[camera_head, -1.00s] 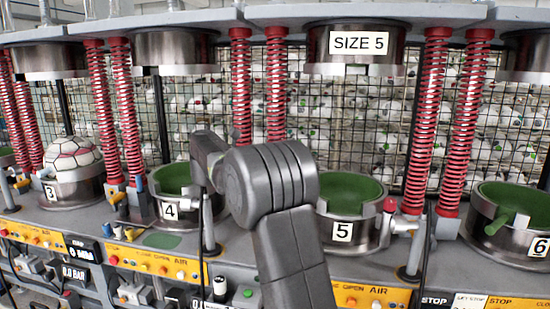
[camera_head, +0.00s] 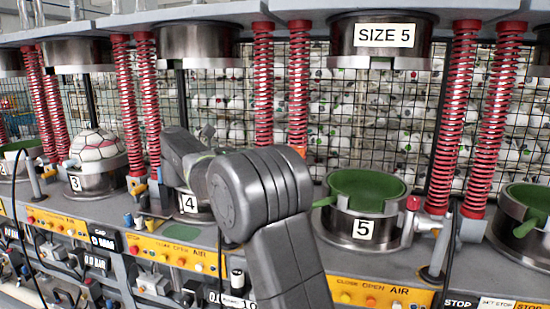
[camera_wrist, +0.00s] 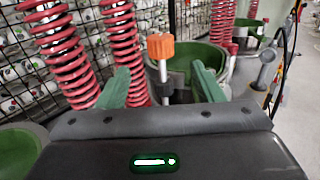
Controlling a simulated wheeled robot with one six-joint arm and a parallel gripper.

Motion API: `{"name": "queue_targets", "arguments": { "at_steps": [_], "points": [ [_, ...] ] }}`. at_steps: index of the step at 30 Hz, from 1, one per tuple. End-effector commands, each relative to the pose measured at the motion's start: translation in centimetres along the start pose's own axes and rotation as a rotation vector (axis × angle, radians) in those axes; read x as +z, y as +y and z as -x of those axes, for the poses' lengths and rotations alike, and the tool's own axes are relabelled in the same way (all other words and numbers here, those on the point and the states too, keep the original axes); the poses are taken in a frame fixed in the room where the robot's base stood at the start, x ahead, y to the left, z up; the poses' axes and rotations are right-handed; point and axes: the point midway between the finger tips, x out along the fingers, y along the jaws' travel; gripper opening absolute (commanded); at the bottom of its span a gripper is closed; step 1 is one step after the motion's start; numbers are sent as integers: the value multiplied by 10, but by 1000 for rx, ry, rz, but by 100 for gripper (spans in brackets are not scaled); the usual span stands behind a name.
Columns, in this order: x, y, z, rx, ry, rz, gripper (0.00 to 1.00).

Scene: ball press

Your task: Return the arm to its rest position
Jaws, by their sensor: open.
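My arm stands in the middle of the head view, folded in front of station 4 of the press. My gripper shows in the wrist view (camera_wrist: 162,88) with its two green fingers spread wide apart and nothing between them. Behind the gap stand an orange-capped post (camera_wrist: 160,47) and a green-lined mould cup (camera_wrist: 205,62). In the head view my gripper's fingers cannot be made out, and my arm hides most of the station 4 cup.
A ball (camera_head: 97,146) sits in the station 3 cup. The green-lined station 5 cup (camera_head: 362,228) is empty. Red springs (camera_head: 468,115) and upper moulds (camera_head: 380,42) rise around the stations. A wire mesh (camera_head: 340,110) with many balls is behind.

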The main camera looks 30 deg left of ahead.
Motion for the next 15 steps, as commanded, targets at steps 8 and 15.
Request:
{"name": "queue_targets", "arguments": {
  "at_steps": [8,15],
  "points": [
    [0,0,17,0,0,0,61],
    [0,0,16,-1,0,0,61]
  ]
}}
